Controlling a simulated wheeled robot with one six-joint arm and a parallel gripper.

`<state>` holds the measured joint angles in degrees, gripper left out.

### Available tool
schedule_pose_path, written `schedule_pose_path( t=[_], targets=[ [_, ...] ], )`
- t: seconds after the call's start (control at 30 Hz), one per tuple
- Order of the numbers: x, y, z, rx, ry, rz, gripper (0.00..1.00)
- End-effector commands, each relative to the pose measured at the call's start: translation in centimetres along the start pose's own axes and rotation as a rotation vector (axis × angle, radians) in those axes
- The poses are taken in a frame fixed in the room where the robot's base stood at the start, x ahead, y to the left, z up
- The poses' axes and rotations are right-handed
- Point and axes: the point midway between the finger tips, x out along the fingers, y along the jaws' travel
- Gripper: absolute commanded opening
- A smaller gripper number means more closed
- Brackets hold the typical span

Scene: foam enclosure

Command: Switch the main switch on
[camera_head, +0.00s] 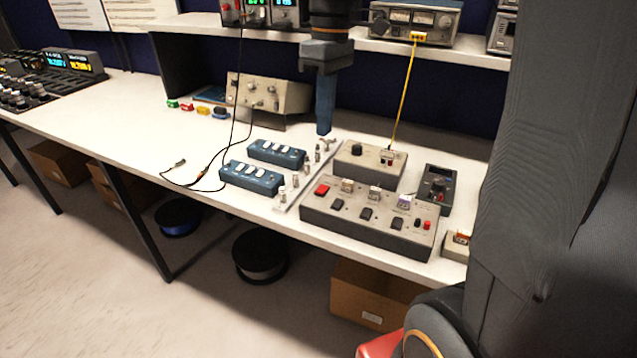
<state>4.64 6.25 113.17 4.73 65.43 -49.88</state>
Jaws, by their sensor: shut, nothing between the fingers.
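A grey control box (345,228) stands near the bench's front edge. It has a red switch (322,189) at its top left, several dark rocker switches in a row, and small labelled parts behind them. I cannot read which switch is the main one, nor whether any is on. My gripper (324,130) points down with its blue fingers shut and empty. In the picture it is above and behind the red switch, apart from the box. The height of the fingertips over the bench is hard to tell.
Two blue switch boxes (250,178) and a strip of small posts (292,190) lie left of the control box. A grey box with a knob (366,164) and a dark meter (437,187) stand behind it. A yellow cable (404,90) hangs from the shelf.

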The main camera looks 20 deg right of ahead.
Motion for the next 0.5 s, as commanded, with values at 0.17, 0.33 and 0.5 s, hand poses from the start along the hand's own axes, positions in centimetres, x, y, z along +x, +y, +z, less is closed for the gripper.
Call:
schedule_pose_path(
  t=[0.17,0.33,0.5],
  targets=[
    [-0.7,0.16,-0.15,-0.036,-0.004,-0.011,0.0],
    [-0.66,0.14,-0.14,-0.035,-0.004,-0.011,0.0],
    [0.04,0.1,-0.13,-0.034,-0.005,-0.011,0.0]
  ],
)
